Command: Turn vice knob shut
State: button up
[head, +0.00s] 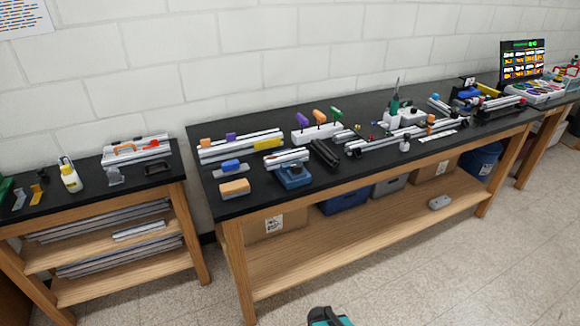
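A small blue block-like fixture (294,177) stands near the front edge of the long black bench, left of its middle. A silver extrusion piece (287,158) lies at or just behind it. This may be the vice, but the view is too small to tell, and I cannot make out its knob. Another blue device (466,93) with a black upper part stands at the bench's right end; I cannot tell what it is. A dark and teal part of my own arm (328,317) shows at the bottom edge, well in front of the bench. My gripper's fingers cannot be made out.
A smaller bench (90,203) stands left across a gap. The floor (440,280) in front is clear.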

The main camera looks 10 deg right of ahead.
aim_at(296, 167)
jog(key=u, duration=0.05)
jog(key=i, duration=1)
jog(key=z, duration=0.05)
jog(key=k, duration=0.6)
